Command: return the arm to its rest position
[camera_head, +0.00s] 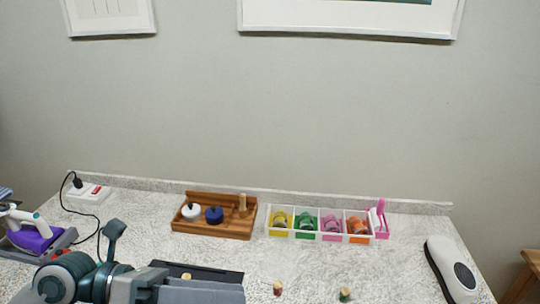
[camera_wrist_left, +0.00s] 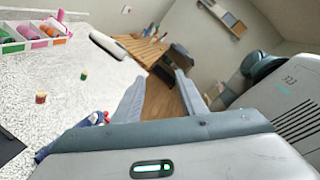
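My left arm (camera_head: 85,282) comes in low at the left of the head view, over the front of the table. My left gripper (camera_head: 205,292) shows at the bottom edge, partly cut off. In the left wrist view its two fingers (camera_wrist_left: 160,82) are apart with nothing between them, and they point past the table toward the floor. My right gripper is in neither view.
The speckled table (camera_head: 140,215) carries a wooden tray (camera_head: 212,232), a divided white box (camera_head: 268,222), a purple iron (camera_head: 35,238) and a white device (camera_head: 452,270). Small spools (camera_head: 278,289) and (camera_head: 345,295) stand near the front. A dark tray (camera_head: 225,276) lies by the gripper.

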